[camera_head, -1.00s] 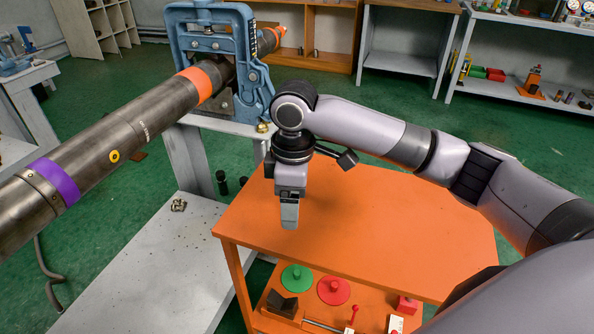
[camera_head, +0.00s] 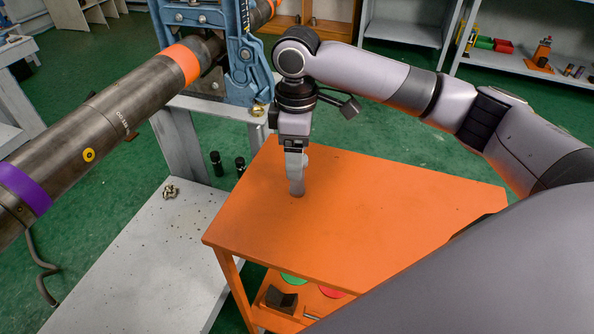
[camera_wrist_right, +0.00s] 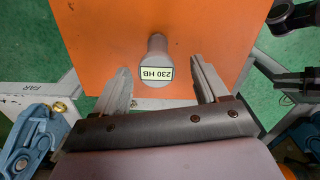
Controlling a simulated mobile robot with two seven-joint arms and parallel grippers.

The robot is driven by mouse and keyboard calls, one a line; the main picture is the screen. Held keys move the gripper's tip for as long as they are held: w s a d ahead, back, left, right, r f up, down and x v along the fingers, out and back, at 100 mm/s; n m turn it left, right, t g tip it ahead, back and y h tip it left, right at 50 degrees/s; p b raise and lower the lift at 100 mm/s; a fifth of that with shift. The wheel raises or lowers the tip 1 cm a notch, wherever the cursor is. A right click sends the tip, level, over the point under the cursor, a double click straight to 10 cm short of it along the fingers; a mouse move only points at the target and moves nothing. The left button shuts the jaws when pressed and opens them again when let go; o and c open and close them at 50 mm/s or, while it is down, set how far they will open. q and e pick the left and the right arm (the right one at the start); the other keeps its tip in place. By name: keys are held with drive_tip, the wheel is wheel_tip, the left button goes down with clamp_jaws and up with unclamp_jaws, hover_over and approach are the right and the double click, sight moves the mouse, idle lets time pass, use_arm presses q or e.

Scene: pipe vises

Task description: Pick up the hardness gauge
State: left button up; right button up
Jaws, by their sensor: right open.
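The hardness gauge (camera_wrist_right: 154,47) is a grey rounded cylinder with a pale "230 HB" label on its end, on the orange table top in the right wrist view. My right gripper (camera_wrist_right: 160,78) is open, with one finger on each side of the gauge and a visible gap to both. In the head view my right gripper (camera_head: 296,175) points down over the far left part of the orange table (camera_head: 370,215). It hides most of the gauge there. My left gripper is not in view.
A steel pipe (camera_head: 110,115) with orange and purple bands runs through a blue vise (camera_head: 245,70) at the left. A grey bench (camera_head: 150,260) stands beside the table. The table's lower shelf holds a dark block (camera_head: 281,298). Most of the table top is clear.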

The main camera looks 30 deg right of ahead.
drive_tip(key=f, duration=0.4)
drive_tip(key=shift+w, duration=0.2)
drive_tip(key=shift+f, duration=0.55)
drive_tip(key=c, duration=1.3)
drive_tip(key=shift+r, duration=0.15)
wheel_tip(320, 180, up, 20)
drive_tip(key=p, duration=0.2)
drive_tip(key=shift+p, duration=0.3)
drive_tip(key=shift+f, duration=0.2)
